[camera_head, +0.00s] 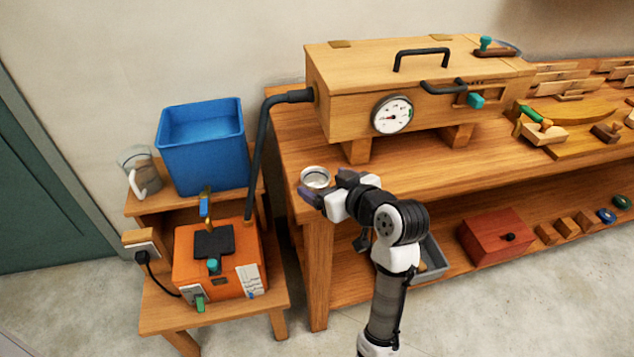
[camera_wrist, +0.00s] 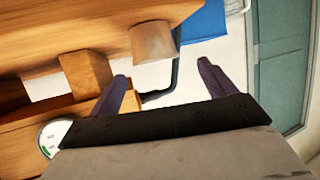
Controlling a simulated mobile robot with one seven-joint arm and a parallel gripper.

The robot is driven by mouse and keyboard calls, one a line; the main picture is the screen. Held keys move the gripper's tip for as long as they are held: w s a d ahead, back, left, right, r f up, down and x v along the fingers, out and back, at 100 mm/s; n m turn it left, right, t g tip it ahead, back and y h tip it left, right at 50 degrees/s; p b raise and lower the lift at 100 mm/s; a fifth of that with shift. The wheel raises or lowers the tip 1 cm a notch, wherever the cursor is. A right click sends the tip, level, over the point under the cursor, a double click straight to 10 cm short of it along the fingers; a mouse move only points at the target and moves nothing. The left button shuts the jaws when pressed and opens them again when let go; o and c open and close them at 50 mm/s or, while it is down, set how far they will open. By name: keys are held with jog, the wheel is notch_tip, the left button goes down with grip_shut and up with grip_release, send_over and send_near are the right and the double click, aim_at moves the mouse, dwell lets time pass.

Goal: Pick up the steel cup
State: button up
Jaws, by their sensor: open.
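The steel cup (camera_head: 315,175) is a small round metal cup with a pale inside. It stands upright at the left front corner of the wooden workbench (camera_head: 290,140). My gripper (camera_head: 328,186) is open at the cup's near right side, with its dark fingers pointing toward it. In the wrist view the cup (camera_wrist: 153,42) is a dull grey-brown cylinder just beyond the fingertips (camera_wrist: 161,72), nearer the left finger. I see no finger closed on it. Whether a finger touches it, I cannot tell.
A wooden box with a dial (camera_head: 393,115) stands on the bench behind the gripper. A black hose (camera_head: 258,150) runs down left of the cup to an orange unit (camera_head: 218,255). A blue bin (camera_head: 203,150) and a clear jug (camera_head: 138,172) stand further left.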

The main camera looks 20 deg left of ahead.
aim_at(309, 174)
jog(key=x, duration=0.2)
jog(key=shift+w+a+f, duration=0.1)
jog(key=shift+w+a, duration=0.1)
jog(key=shift+a, duration=0.05)
jog(key=shift+d+f+p+x, duration=0.15)
jog(key=shift+p+x, duration=0.45)
jog(key=shift+x, duration=0.7)
jog(key=shift+d+f+p+x, duration=0.15)
jog(key=shift+p+x, duration=0.4)
jog(key=shift+x, duration=0.75)
jog(key=shift+w, duration=0.1)
jog(key=c, duration=1.1)
jog(key=shift+r, duration=0.1)
